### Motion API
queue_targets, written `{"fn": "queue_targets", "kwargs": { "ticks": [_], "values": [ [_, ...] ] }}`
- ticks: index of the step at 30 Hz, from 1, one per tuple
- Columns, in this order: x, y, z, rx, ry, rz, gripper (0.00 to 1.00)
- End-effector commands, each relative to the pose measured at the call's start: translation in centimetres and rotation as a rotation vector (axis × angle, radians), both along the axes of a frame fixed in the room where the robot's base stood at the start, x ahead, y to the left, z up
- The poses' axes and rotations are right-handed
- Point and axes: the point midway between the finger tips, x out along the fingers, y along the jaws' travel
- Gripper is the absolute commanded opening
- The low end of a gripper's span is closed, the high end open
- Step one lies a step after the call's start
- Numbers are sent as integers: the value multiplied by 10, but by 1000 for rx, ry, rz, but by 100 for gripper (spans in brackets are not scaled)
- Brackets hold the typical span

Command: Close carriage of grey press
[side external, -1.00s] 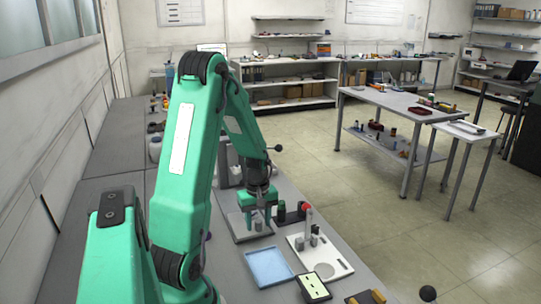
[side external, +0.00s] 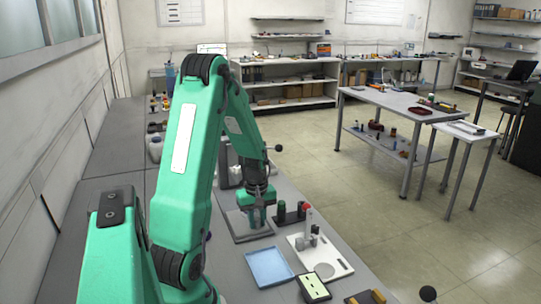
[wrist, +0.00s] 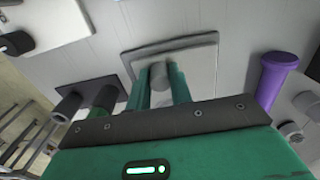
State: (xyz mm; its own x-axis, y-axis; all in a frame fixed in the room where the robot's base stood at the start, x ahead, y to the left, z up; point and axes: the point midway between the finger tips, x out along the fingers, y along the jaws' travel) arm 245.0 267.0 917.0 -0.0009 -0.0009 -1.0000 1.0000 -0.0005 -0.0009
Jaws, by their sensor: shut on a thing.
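My gripper (side external: 257,215) is low over a square grey plate (side external: 240,234), which I take to be part of the grey press. In the wrist view my gripper (wrist: 161,88) has its two green fingers on either side of a short grey cylinder-shaped knob (wrist: 158,72), shut on it. The plate also shows in the wrist view (wrist: 205,60), with a lighter inner panel and a darker rim. The fingers and gripper body hide the near part of the plate, so I cannot tell how far the carriage is open.
A dark holder (side external: 292,217) with upright cylinders stands right of my gripper. A white board with a stand (side external: 335,265) and a blue tray (side external: 268,267) lie nearer. In the wrist view a purple post (wrist: 272,78) stands to the right.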

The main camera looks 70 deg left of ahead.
Motion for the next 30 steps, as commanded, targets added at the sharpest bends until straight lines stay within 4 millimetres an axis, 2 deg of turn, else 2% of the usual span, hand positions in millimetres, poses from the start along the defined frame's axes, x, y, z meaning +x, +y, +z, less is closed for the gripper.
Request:
{"fn": "queue_targets", "kwargs": {
  "ticks": [9,21,25,29,30],
  "values": [
    [1,55,0,3,-3,3,0],
    [2,116,1,6,-4,1,0],
    [2,129,1,6,-4,0,0],
    [2,128,1,6,-4,-2,0],
    [2,128,1,6,-4,-2,23]
  ]
}}
